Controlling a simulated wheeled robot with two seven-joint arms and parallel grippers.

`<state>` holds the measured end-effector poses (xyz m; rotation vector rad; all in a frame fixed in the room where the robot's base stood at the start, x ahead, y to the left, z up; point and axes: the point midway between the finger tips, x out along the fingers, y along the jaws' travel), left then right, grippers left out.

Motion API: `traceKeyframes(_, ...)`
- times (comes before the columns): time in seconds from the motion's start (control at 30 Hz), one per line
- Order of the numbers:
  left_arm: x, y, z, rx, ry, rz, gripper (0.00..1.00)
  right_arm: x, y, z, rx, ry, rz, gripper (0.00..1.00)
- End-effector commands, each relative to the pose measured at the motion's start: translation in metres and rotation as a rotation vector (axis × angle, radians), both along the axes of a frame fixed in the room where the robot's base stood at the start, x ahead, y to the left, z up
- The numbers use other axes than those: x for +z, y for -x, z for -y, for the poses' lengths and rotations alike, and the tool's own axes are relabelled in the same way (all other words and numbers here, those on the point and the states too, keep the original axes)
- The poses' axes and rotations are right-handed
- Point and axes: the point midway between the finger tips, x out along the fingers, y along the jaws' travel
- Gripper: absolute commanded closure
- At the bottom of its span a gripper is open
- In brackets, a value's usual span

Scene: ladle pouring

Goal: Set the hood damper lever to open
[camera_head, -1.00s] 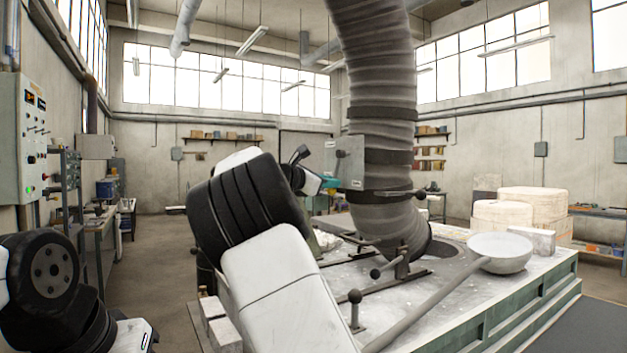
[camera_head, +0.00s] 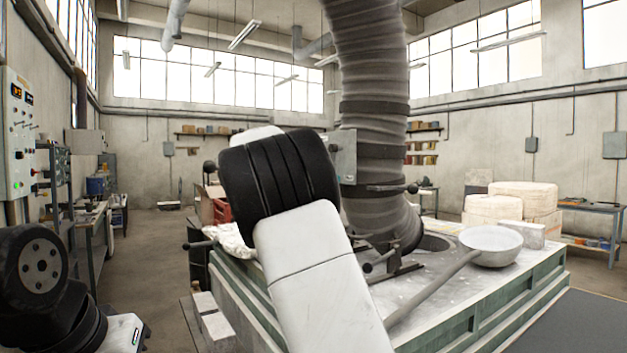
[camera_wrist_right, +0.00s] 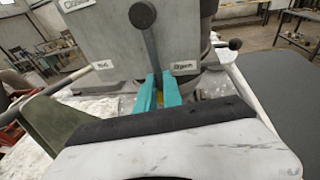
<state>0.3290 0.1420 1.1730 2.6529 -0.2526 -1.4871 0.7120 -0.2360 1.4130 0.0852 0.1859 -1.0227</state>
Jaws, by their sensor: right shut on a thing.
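The hood damper lever (camera_wrist_right: 150,50) is a dark bar on a round pivot, on a grey box (camera_wrist_right: 106,35) in the right wrist view. It hangs down, slightly tilted, between the labels "Mid" (camera_wrist_right: 104,65) and "Open" (camera_wrist_right: 184,66). A "Closed" label is partly cut off at the top left. My right gripper (camera_wrist_right: 158,88) has teal fingers shut on the lever's lower end, with a bit of yellow between them. In the head view the box (camera_head: 345,157) shows on the duct, while my arm hides the lever and right gripper. My left gripper is out of view.
The ribbed duct (camera_head: 372,75) comes down onto the furnace block. A long-handled ladle (camera_head: 490,246) rests on the block's top at right. A rod with a dark knob (camera_head: 410,188) sticks out beside the duct. White blocks stand behind the ladle.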

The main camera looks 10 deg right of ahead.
Motion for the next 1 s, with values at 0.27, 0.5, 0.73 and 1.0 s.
traceKeyframes(0.27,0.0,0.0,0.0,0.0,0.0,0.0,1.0,0.001,0.001,0.001,-0.003,0.002,0.001,0.73)
traceKeyframes(0.5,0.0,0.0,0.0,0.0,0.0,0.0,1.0,0.001,0.0,0.001,-0.002,0.001,0.001,0.67)
traceKeyframes(0.73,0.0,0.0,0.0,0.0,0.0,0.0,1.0,0.002,0.005,-0.009,0.001,-0.001,0.001,0.67)
traceKeyframes(1.0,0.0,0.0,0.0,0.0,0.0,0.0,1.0,0.012,0.029,-0.047,0.002,0.0,0.003,0.67)
